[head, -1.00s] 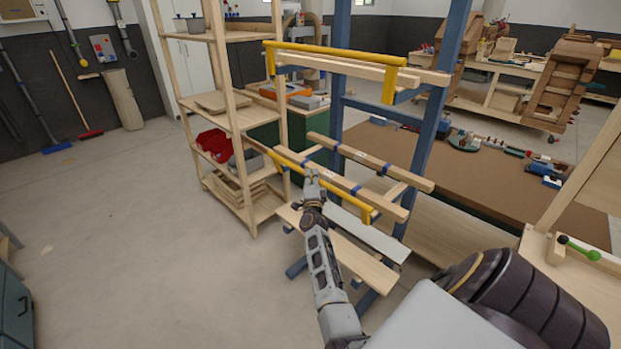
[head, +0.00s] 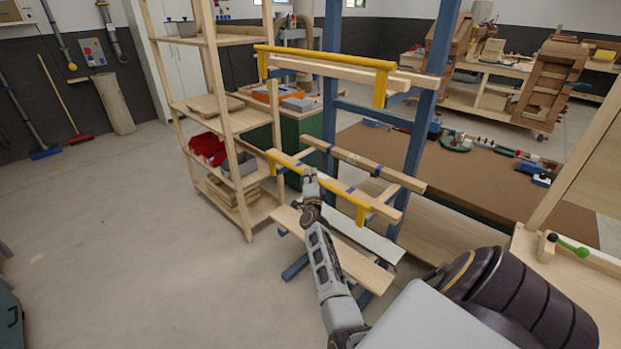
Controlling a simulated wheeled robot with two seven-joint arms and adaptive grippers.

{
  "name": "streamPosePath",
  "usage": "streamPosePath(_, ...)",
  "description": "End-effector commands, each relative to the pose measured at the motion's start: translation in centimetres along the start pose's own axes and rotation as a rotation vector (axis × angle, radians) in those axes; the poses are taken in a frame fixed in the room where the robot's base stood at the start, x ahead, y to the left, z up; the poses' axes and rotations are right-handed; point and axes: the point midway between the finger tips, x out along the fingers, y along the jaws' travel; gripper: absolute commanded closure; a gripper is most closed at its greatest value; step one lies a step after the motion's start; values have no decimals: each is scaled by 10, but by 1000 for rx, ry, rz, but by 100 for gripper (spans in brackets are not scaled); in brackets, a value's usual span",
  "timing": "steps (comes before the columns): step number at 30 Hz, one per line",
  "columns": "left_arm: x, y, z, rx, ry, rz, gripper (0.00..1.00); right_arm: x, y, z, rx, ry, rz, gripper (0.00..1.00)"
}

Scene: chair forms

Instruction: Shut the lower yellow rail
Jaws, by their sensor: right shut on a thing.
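The lower yellow rail (head: 338,187) runs along the front of a wooden bar on the blue-posted chair form. Its short end arms hang down at the left and right, and its long bar lies along the top edge of the wood. My right gripper (head: 310,178) is shut on the lower yellow rail, left of its middle, and covers part of it. The upper yellow rail (head: 325,57) sits higher on the same form, its end arms also pointing down. My left gripper is not in view.
A second wooden bar (head: 365,162) lies behind the lower rail. A wooden seat board (head: 335,247) is below it. A wooden shelf unit (head: 240,187) stands close on the left. The floor (head: 130,240) at left is clear.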

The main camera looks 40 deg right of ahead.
Motion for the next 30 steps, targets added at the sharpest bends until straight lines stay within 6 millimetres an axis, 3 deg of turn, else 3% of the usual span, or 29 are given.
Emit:
streamPosePath(2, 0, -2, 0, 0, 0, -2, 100, 0, 0, 0, -1, 0, 0, 100)
streamPosePath(3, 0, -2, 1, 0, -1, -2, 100, 0, 0, 0, -1, 0, 1, 77)
streamPosePath(8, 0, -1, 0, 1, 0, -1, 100, 0, 1, 0, -1, -1, 1, 59)
streamPosePath(20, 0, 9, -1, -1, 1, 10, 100, -2, 1, 1, 0, -1, 1, 59)
streamPosePath(30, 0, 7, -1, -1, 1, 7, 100, -25, 2, 1, 0, -1, 3, 59)
